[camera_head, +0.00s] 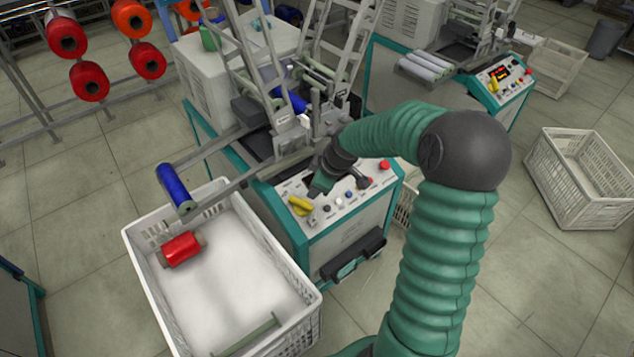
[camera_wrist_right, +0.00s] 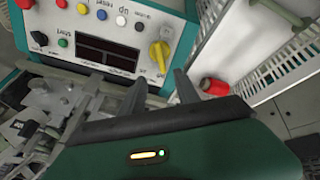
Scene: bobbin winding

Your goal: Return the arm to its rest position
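My right arm (camera_head: 440,250) is green and ribbed with a dark grey elbow. It rises from the bottom and bends left over the winding machine's control panel (camera_head: 350,205). My right gripper (camera_head: 319,187) is close to the panel, beside the yellow knob (camera_head: 300,206). In the right wrist view the two dark fingers of the right gripper (camera_wrist_right: 160,88) stand apart with nothing between them. The yellow knob (camera_wrist_right: 160,52) shows beyond the fingers, apart from them. Parts of the panel are hidden behind the arm. My left gripper is not in view.
A white crate (camera_head: 150,290) holding a red bobbin (camera_head: 181,249) stands in front of the machine. A blue bobbin (camera_head: 174,187) is on the machine's arm above the crate's edge. Another crate (camera_head: 583,205) stands at right.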

